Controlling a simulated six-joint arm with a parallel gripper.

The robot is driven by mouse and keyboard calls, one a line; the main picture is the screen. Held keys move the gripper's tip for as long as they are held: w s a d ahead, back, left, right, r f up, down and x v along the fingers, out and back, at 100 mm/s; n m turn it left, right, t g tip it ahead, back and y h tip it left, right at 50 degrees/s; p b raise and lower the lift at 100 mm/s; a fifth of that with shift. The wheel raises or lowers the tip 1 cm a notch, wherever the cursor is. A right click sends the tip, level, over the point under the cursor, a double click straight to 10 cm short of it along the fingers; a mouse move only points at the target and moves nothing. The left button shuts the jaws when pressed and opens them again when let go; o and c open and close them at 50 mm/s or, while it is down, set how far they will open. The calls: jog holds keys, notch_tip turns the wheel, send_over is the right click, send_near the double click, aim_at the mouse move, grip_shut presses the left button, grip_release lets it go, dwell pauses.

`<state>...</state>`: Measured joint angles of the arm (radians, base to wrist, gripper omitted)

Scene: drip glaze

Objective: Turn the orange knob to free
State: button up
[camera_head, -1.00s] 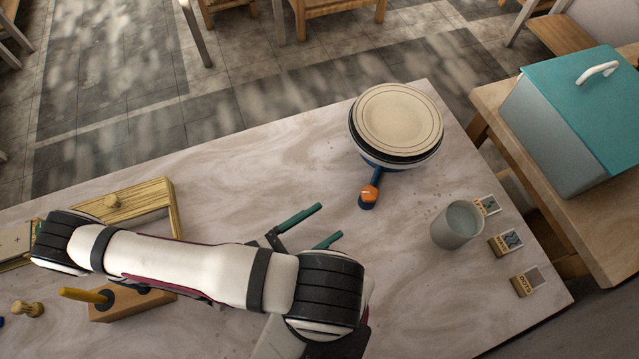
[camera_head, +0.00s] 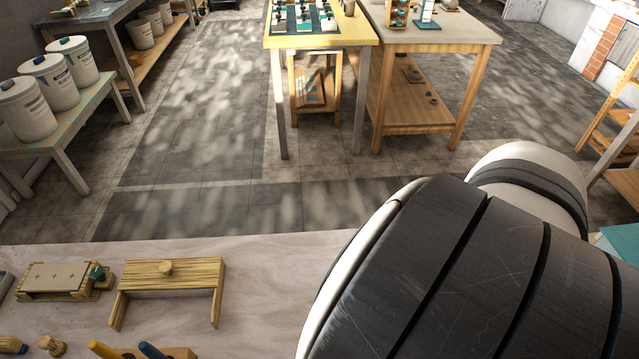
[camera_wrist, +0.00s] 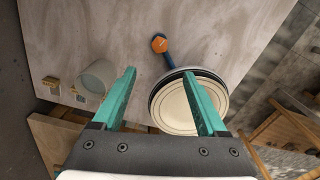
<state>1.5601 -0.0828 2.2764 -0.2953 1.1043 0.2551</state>
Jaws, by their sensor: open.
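The orange knob (camera_wrist: 159,44) shows in the wrist view near the top centre. It sits at the end of a dark blue arm that joins the round turntable, whose cream disc (camera_wrist: 178,106) lies below it in that view. My gripper (camera_wrist: 160,72) is open and empty, with two teal fingers. Its right finger overlaps the turntable in the picture, and the knob appears beyond the fingertips, between their lines. No contact with the knob is visible. In the head view my arm fills the lower right and hides the turntable and the knob.
A grey cup (camera_wrist: 97,78) stands left of the fingers in the wrist view, with small labelled blocks (camera_wrist: 52,84) near it. A wooden frame (camera_head: 172,274) and a small board (camera_head: 56,277) are at the left of the table. Bare tabletop (camera_head: 262,290) lies beside the frame.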

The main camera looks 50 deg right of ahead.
notch_tip(320, 180, down, 16)
jog(key=shift+r, duration=0.1)
jog(key=shift+c, duration=0.2)
